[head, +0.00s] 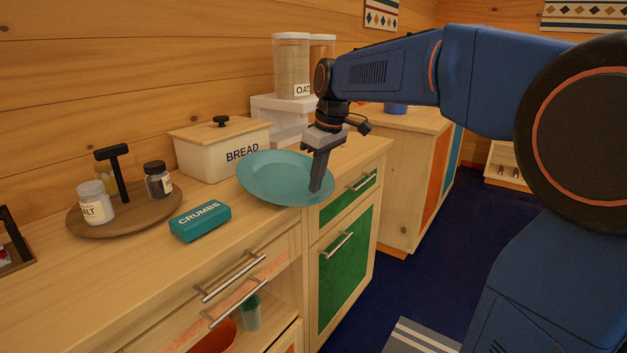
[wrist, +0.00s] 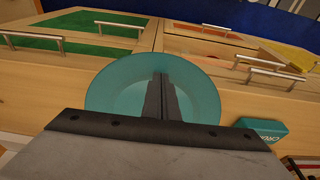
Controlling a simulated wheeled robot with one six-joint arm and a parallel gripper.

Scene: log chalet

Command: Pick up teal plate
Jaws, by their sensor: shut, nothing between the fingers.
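The teal plate (head: 270,178) lies on the wooden counter in front of the bread box, its front rim close to the counter's front edge. It also shows in the wrist view (wrist: 118,95), behind my fingers. My gripper (head: 316,188) points down at the right side of the plate, with its fingertips overlapping the plate's right rim in the head view. The fingers are together and empty in the wrist view (wrist: 160,80). I cannot tell whether the tips touch the plate.
A teal crumbs box (head: 200,221) lies left of the plate. The bread box (head: 222,148) stands behind it. A round wooden tray (head: 130,222) holds jars at the left. White boxes and canisters (head: 291,66) stand at the back. Drawer handles (head: 229,277) stick out below the counter.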

